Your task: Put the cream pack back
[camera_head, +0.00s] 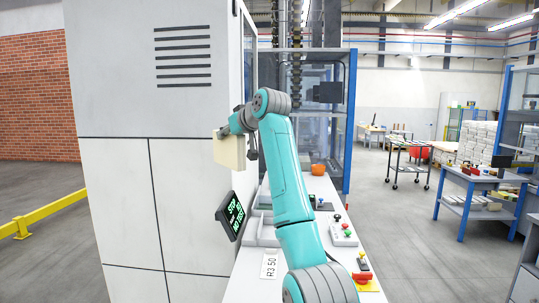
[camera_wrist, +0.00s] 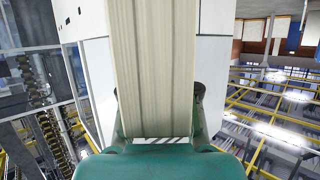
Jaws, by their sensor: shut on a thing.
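The cream pack (camera_head: 229,152) is held up in front of the tall white cabinet in the head view, at the end of my teal arm. My gripper (camera_head: 221,132) is shut on the pack's upper part, and the pack hangs below it, clear of the bench. In the wrist view the cream pack (camera_wrist: 153,65) fills the middle as a ribbed block, with the fingers of my gripper (camera_wrist: 158,105) on either side of it. The fingertips are largely hidden.
The white cabinet (camera_head: 115,110) stands close behind the pack. A blue table (camera_head: 484,178) stands at right; the floor (camera_head: 400,235) between is clear.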

